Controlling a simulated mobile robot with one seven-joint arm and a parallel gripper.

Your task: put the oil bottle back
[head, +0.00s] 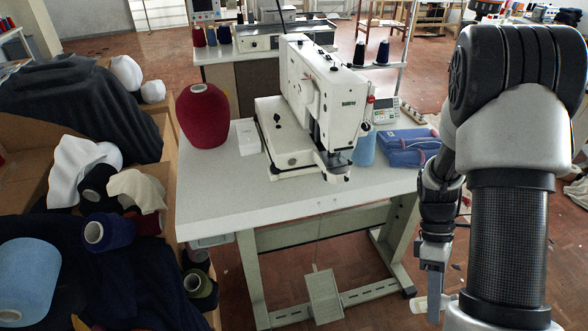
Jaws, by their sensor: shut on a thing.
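My gripper (434,302) hangs pointing down at the lower right, in front of the table's right edge and below its top. It is shut on a small whitish, translucent thing, which I take to be the oil bottle (420,304). The bottle appears to lie sideways across the fingers, with its left end showing. Its other end is partly hidden by the fingers and my arm. The white buttonhole machine (312,105) stands on the light grey table (225,185), to the left of and beyond my gripper.
A foot pedal (324,294) is below. Bins of yarn and cloth fill the left. The table's front strip is clear.

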